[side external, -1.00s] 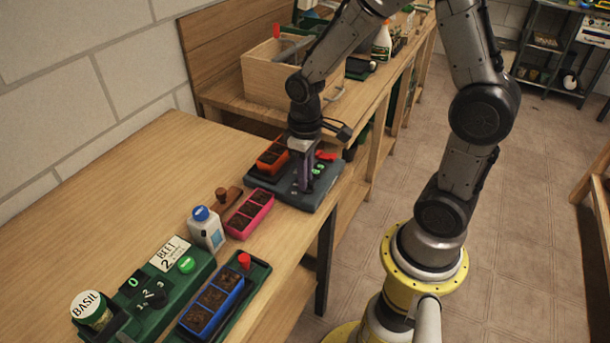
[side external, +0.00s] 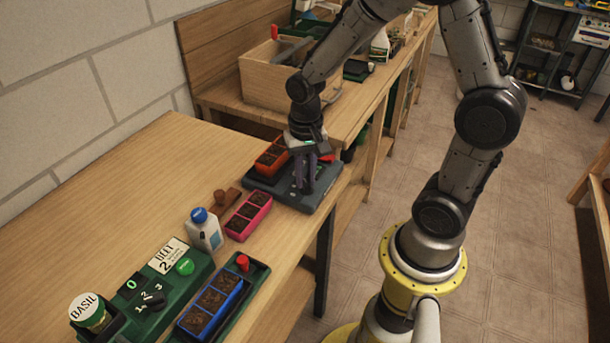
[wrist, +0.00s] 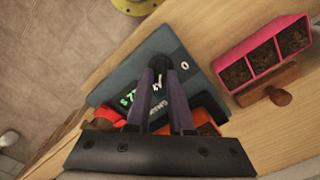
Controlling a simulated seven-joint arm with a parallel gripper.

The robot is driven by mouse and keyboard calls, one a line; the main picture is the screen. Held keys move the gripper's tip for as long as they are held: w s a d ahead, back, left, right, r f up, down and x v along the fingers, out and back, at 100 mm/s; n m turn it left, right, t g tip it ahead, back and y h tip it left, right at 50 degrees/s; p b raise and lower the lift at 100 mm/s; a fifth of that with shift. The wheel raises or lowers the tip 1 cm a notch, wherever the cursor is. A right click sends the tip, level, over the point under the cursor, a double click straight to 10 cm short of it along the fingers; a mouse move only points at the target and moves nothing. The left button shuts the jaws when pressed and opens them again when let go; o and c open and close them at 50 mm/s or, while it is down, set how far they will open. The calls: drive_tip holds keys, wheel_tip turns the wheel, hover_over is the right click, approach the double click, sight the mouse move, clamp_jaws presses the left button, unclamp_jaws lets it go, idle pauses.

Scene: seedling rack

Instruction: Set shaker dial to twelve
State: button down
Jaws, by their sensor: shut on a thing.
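The shaker (side external: 322,202) is a flat dark blue-grey unit on the far right part of the bench, and it also shows in the wrist view (wrist: 190,88). An orange seedling tray (side external: 270,157) sits on it. Its green lit readout (wrist: 128,99) is partly covered by my fingers and I cannot read it fully. My gripper (side external: 303,190) points down onto the shaker's panel. In the wrist view its fingertips (wrist: 160,63) are together on the small dark dial, which they mostly hide. A white 0 shows beside it; the pointer's setting cannot be seen.
A pink seedling tray (side external: 248,216) and a wooden tamper (side external: 226,199) lie close left of the shaker. A blue-capped bottle (side external: 205,232), a green dial unit (side external: 178,290) and a blue tray (side external: 211,305) stand nearer. A wooden crate (side external: 268,85) stands behind. Bare bench lies left.

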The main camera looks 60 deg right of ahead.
sight(306, 181)
drive_tip(key=shift+m, duration=0.5)
drive_tip(key=c, duration=0.8)
unclamp_jaws()
drive_tip(key=shift+r, duration=0.1)
wheel_tip(306, 181, up, 14)
